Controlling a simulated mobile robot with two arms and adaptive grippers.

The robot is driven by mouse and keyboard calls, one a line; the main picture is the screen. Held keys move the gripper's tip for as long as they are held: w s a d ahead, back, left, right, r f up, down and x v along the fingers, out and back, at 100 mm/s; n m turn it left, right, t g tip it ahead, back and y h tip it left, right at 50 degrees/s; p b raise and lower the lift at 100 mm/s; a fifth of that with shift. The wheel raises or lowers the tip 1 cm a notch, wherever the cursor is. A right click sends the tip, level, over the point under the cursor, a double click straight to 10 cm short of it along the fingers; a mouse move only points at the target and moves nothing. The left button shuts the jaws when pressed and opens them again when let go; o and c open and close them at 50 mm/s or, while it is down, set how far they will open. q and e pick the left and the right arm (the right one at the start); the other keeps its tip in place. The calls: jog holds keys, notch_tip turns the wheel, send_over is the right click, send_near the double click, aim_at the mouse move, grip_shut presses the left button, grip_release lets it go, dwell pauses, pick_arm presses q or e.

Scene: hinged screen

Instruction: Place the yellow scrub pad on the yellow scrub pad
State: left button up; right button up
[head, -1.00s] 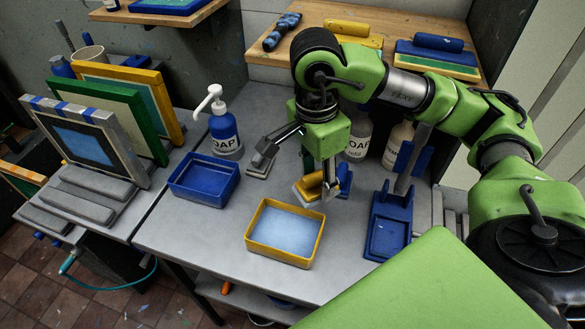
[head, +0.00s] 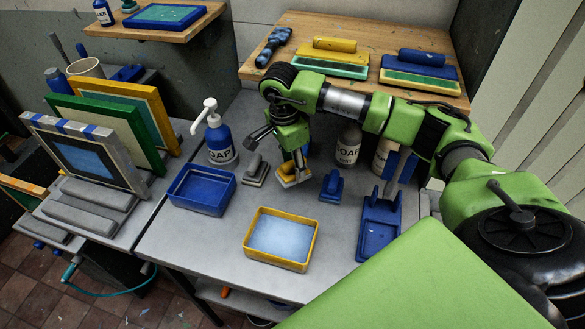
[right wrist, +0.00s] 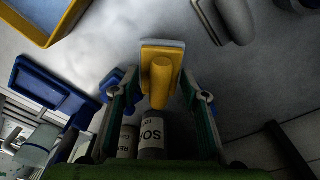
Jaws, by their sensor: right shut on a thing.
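The yellow scrub pad (head: 287,176) has a yellow handle and a pale layer under its yellow plate. It is at the back middle of the grey bench, between a grey pad and a blue pad. In the right wrist view the pad (right wrist: 162,62) lies between my two fingertips. My right gripper (head: 291,162) is shut on its handle, and its fingers hide part of the pad; the gripper also shows in the right wrist view (right wrist: 160,92). I cannot tell whether the pad touches the bench. No second yellow scrub pad shows clearly. My left gripper is out of view.
A yellow tray (head: 268,260) with a pale blue filling stands in front, and a blue tray (head: 202,203) to its left. The grey pad (head: 257,171), blue pad (head: 331,186), blue holder (head: 379,235) and soap bottles (head: 221,141) stand close by. A wooden shelf (head: 300,20) is behind.

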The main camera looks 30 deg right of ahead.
aim_at(291, 160)
jog(key=shift+w+f+p, duration=0.25)
jog(key=shift+f+p, duration=0.15)
jog(key=shift+f, duration=0.15)
notch_tip(291, 160, down, 2)
jog(key=shift+f+p, duration=0.1)
jog(key=shift+p, duration=0.65)
jog(key=shift+f, duration=0.3)
jog(key=o, duration=1)
jog(key=r+b, duration=0.1)
jog(key=r, duration=0.3)
jog(key=r+b, duration=0.1)
jog(key=r, duration=0.1)
jog(key=shift+w+a+r+b, duration=0.1)
jog(key=shift+a+r+b, duration=0.1)
jog(key=shift+a+b, duration=0.2)
jog(key=shift+r, duration=0.55)
